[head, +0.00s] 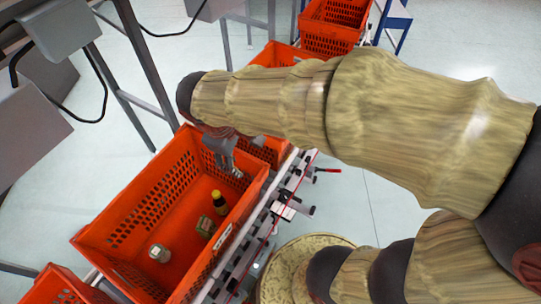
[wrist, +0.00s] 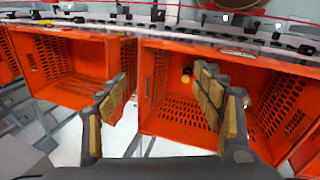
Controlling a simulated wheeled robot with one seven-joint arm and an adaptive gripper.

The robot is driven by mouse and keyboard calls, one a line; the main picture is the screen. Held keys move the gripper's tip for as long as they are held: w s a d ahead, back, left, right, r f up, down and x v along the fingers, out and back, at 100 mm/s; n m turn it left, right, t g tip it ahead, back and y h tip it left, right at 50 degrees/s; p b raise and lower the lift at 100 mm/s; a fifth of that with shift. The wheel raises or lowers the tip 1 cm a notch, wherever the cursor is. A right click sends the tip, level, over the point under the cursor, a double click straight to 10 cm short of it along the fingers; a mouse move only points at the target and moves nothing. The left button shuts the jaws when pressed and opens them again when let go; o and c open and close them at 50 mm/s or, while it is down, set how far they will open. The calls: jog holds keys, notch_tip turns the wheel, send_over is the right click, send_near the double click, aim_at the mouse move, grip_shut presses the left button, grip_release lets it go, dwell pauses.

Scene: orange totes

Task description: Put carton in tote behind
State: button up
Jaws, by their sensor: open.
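A small greenish, box-like item (head: 205,227), which looks like the carton, sits in the near orange tote (head: 100,232). My gripper (head: 228,168) is open and empty at the far end of this tote, well apart from the item. In the wrist view its two spread fingers (wrist: 160,105) have nothing between them. The tote behind (head: 274,150) is mostly hidden by my arm. In the wrist view, an orange tote (wrist: 65,70) at the left looks empty. I cannot make out the carton clearly there.
The near tote also holds a yellow-capped bottle (head: 218,201) and a pale jar-like item (head: 160,252). A rail with clamps (head: 285,208) runs along the totes' right side. More orange totes (head: 335,20) stand farther back. A grey metal frame (head: 140,60) stands at the left.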

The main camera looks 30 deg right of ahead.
jog(key=s+d+r+m+t+y, duration=0.2)
jog(key=s+d+r+m+t, duration=0.1)
jog(key=s+r+m, duration=0.4)
jog(key=shift+s+r+t+y, duration=0.3)
jog(key=shift+s+y, duration=0.1)
jog(key=shift+s, duration=0.9)
jog(key=shift+d, duration=0.1)
